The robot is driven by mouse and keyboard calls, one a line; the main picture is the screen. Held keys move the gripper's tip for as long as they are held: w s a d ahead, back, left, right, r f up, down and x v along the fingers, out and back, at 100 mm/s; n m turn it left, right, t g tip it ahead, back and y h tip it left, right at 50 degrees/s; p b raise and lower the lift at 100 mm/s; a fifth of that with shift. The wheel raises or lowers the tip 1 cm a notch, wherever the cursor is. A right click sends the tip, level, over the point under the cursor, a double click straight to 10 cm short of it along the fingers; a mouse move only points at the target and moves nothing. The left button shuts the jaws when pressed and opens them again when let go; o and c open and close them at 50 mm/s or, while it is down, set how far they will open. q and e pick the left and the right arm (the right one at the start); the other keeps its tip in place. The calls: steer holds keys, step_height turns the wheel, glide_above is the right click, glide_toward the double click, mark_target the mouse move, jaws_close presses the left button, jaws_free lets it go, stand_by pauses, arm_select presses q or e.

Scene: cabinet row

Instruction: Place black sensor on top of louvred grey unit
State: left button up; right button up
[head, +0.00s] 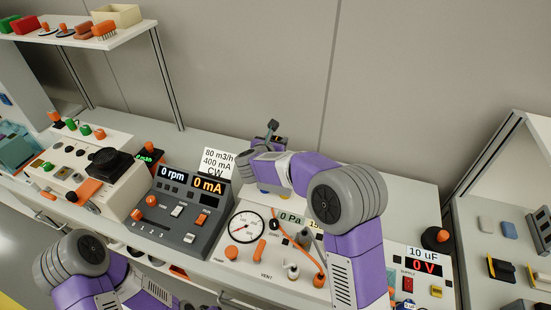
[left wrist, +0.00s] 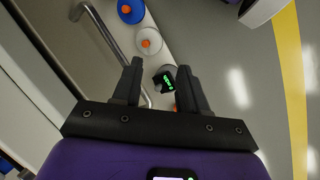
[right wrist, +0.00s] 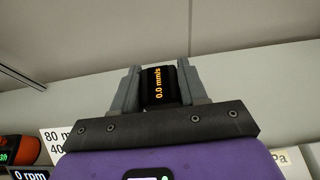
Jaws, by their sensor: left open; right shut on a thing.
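The black sensor (right wrist: 160,86), with an orange "0.0 mm/s" display, is between the fingers of my right gripper (right wrist: 158,88). In the head view my right gripper (head: 274,138) is over the back of the counter, partly hidden by its own arm. A grey console (head: 180,211) with "0 rpm" and "0 mA" displays stands left of it. I cannot make out louvres on it, so I cannot tell whether it is the louvred unit. My left gripper (left wrist: 160,90) is open and empty; a small black device with a green display (left wrist: 167,79) shows beyond its fingers, apart from them.
A white card (head: 217,162) stands behind the console. A pressure panel with a round gauge (head: 246,226) and an orange cable is right of it. A cream unit (head: 75,170) is at left. A shelf (head: 90,44) hangs above left. Bare counter (head: 400,190) lies at back right.

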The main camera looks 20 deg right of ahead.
steer(key=shift+f+b, duration=0.45)
steer(key=shift+f, duration=2.55)
steer(key=shift+f+b, duration=0.25)
steer(key=shift+b, duration=0.05)
steer(key=o, duration=1.1)
steer(key=shift+r, duration=0.1)
steer(key=shift+r+p, duration=0.15)
steer(key=shift+p, duration=0.2)
steer(key=v, duration=1.2)
